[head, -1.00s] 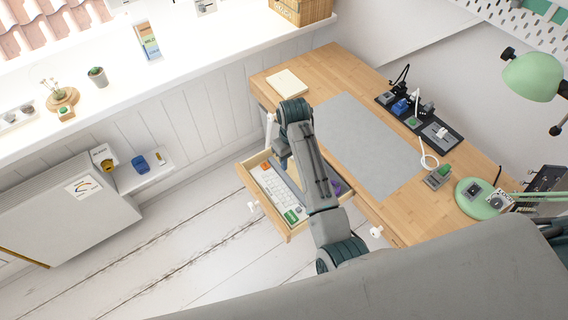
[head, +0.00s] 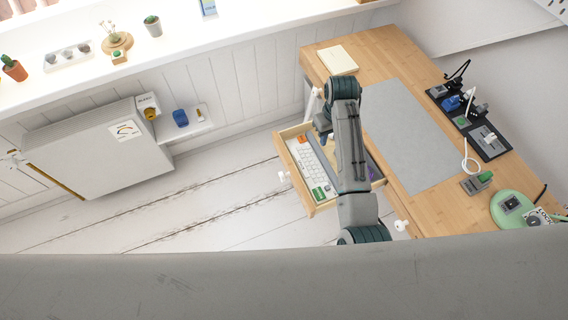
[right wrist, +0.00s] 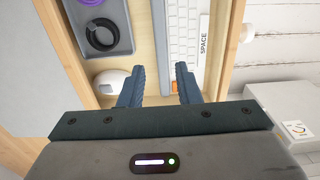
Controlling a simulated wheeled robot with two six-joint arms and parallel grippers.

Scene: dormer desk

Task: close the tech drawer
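The open wooden drawer (head: 296,187) juts out to the left from under the desk. It holds a white keyboard (head: 308,160) with orange and green keys. The right wrist view looks down into the drawer (right wrist: 224,45), with the keyboard (right wrist: 186,40), a white mouse (right wrist: 110,80) and a grey tray (right wrist: 118,42) holding a black cable. My right gripper (right wrist: 160,80) is open and empty above the drawer. Its fingers stand apart, and contact with the drawer cannot be told. In the head view it is at the drawer's far end (head: 322,122), partly hidden by my arm. My left gripper is not in view.
The wooden desk (head: 440,212) with a grey mat (head: 405,130) lies right of the drawer. A second white knob (head: 401,226) shows on the desk front. The floor (head: 215,205) between is clear.

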